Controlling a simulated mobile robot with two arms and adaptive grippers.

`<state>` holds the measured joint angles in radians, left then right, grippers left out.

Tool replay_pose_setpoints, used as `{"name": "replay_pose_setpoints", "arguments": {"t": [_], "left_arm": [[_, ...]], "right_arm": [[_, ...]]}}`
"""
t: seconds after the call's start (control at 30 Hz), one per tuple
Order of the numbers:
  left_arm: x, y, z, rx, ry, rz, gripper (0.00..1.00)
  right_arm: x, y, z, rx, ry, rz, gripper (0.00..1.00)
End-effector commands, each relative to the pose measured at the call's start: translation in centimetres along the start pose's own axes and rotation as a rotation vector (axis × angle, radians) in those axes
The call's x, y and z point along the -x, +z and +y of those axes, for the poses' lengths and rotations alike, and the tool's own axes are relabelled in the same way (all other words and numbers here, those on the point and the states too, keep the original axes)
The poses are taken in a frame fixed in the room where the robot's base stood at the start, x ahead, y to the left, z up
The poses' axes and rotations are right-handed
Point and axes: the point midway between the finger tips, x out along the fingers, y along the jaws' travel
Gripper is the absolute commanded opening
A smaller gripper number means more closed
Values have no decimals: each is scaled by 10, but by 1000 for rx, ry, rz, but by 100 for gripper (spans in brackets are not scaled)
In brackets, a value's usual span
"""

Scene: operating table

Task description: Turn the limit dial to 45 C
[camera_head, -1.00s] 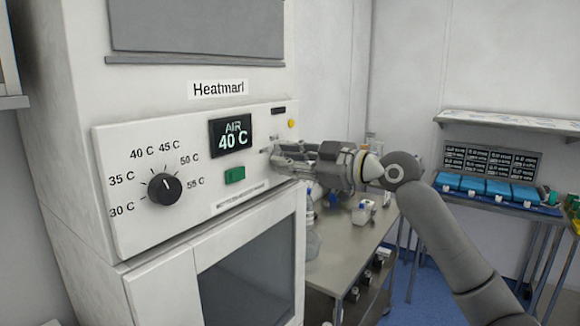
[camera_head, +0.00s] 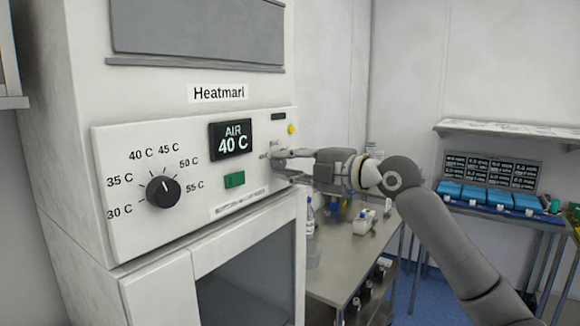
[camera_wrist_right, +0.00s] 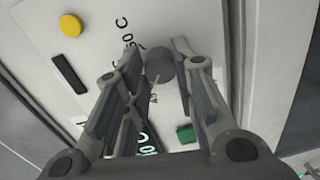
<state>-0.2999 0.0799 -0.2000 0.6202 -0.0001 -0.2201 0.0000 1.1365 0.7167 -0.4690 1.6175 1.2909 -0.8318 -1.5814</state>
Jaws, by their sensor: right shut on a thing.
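The white Heatmarl front panel carries a large black dial (camera_head: 163,191) at its left, ringed by marks from 30 C to 55 C. My left gripper is not in view.
The display (camera_head: 232,140) reads AIR 40 C. A green button (camera_head: 234,180) is below it and a yellow one (camera_head: 291,129) above the gripper. A metal table (camera_head: 345,250) with bottles stands right of the cabinet. Blue bins (camera_head: 485,193) are farther right.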

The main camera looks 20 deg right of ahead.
Motion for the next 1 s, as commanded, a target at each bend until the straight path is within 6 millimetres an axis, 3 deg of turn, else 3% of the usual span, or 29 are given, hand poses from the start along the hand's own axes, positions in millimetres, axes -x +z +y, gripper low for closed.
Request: {"name": "replay_pose_setpoints", "arguments": {"t": [0.33,0.87,0.9,1.0], "left_arm": [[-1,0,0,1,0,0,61],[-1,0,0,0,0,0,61],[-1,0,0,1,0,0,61],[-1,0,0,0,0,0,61]], "right_arm": [[0,0,-1,141,1,-7,1],[0,0,-1,165,2,-9,1],[0,0,-1,165,2,-9,26],[0,0,-1,165,2,-9,39]]}}
